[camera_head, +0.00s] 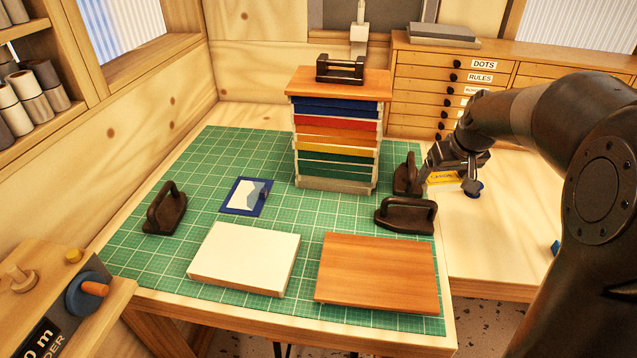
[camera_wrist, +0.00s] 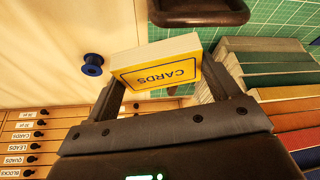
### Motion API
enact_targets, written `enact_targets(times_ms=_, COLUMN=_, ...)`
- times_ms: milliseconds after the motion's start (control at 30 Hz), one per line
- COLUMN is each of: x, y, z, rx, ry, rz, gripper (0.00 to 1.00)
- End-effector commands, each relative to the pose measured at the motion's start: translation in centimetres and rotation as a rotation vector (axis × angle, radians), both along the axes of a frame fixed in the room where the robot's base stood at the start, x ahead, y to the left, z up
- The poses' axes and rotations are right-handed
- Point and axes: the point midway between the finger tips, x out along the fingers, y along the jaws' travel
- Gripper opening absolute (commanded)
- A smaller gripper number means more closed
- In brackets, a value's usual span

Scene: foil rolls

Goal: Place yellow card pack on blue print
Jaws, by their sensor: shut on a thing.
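The yellow card pack (camera_wrist: 157,72), labelled CARDS, is between the two fingers of my gripper (camera_wrist: 165,84) in the wrist view. My gripper is shut on it. In the head view my gripper (camera_head: 453,176) is at the right, just past the mat's right edge, with a strip of the yellow pack (camera_head: 442,179) showing. I cannot tell whether the pack touches the table. The blue print (camera_head: 239,208), a blue-bordered sheet with a white shape, lies flat on the green mat left of centre, well to the left of my gripper.
A stack of coloured books under a wooden board (camera_head: 337,84) stands between gripper and print. Dark handled weights (camera_head: 405,215) (camera_head: 165,212) sit on the mat (camera_head: 190,160). A white block (camera_head: 245,258) and a brown board (camera_head: 378,272) lie in front. A blue spool (camera_wrist: 92,65) is near my gripper.

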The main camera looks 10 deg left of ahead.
Motion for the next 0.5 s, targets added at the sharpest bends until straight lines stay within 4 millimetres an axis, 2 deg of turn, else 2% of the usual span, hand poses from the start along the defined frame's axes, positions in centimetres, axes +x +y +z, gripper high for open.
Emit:
enact_targets(times_ms=33, x=0.5, y=3.1, z=0.1, rx=0.000, ry=-0.001, rz=0.034, gripper=0.57)
enact_targets(times_ms=200, x=0.9, y=11.4, z=0.5, rx=0.000, ry=-0.001, rz=0.103, gripper=0.57)
enact_targets(times_ms=500, x=-0.4, y=23.4, z=1.2, rx=0.000, ry=-0.002, rz=0.215, gripper=0.57)
